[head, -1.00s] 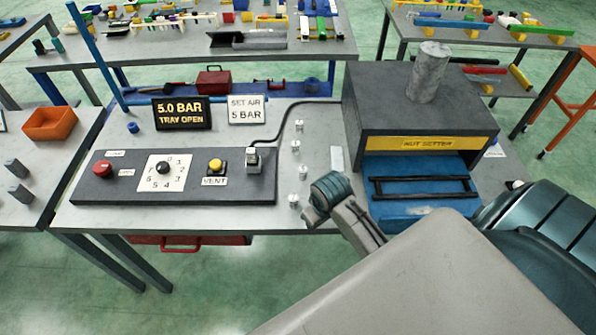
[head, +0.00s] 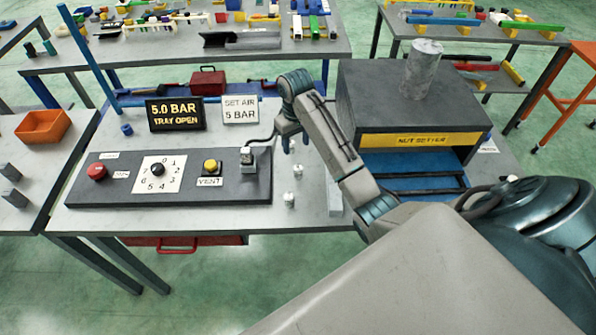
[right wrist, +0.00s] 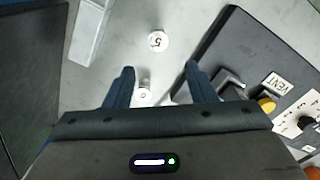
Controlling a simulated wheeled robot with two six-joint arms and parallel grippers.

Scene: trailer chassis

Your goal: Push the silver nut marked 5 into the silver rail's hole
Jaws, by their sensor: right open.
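The nut marked 5 (right wrist: 158,41) lies on the grey bench top in the right wrist view, beyond my fingertips and apart from them. A second small nut (right wrist: 145,92) shows between the fingers; its mark is unreadable. In the head view, two small silver nuts (head: 297,171) (head: 289,200) stand near the console; I cannot read their numbers. A pale silver bar (head: 335,197), likely the rail, lies partly behind my arm and also shows in the wrist view (right wrist: 92,28); no hole is discernible. My right gripper (head: 290,145) is open above the bench, pointing down. My left gripper is out of view.
The console (head: 110,194) with dial, buttons and air fitting is left of the gripper. Signs (head: 175,114) read 5.0 BAR, TRAY OPEN, and SET AIR 5 BAR. The nut setter (head: 400,115) stands right, its blue tray (head: 415,185) partly hidden by my arm.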

